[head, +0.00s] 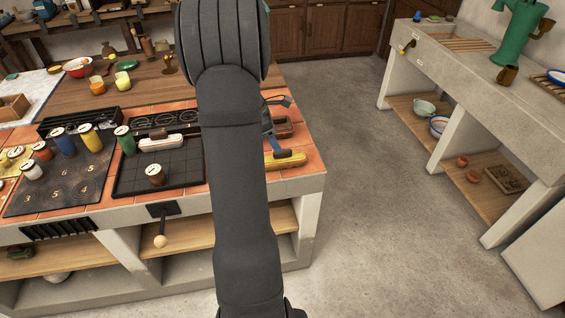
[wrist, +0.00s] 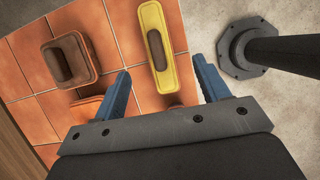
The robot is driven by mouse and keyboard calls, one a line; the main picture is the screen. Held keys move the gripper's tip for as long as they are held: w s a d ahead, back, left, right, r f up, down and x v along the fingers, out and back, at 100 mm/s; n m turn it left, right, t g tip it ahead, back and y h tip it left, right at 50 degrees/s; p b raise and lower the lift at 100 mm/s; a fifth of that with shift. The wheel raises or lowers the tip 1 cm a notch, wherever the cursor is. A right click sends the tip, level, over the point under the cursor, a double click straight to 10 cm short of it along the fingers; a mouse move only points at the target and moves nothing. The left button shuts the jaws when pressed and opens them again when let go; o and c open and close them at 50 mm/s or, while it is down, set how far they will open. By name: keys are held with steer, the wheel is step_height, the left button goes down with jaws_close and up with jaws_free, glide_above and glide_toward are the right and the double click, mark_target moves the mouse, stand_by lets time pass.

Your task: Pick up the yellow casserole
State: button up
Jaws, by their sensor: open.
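The yellow casserole (head: 291,160) is a long, narrow dish with a dark brown handle on top. It sits on the orange tiles near the counter's right end, partly hidden by my arm in the head view. In the wrist view the casserole (wrist: 170,84) lies lengthwise between the lines of my two blue fingers. My gripper (wrist: 163,85) is open and empty, with tile showing between each finger and the dish. I cannot tell its exact height above the dish. In the head view only part of my gripper shows beside the arm.
A red-brown lidded dish (wrist: 92,68) stands left of the casserole in the wrist view, close to the left finger. Another reddish-brown thing (wrist: 82,112) is partly hidden by that finger.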

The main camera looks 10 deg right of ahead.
mark_target(284, 155)
steer(key=x, duration=1)
steer(key=shift+w, duration=0.3)
steer(key=shift+r, duration=0.1)
steer(key=c, duration=1.3)
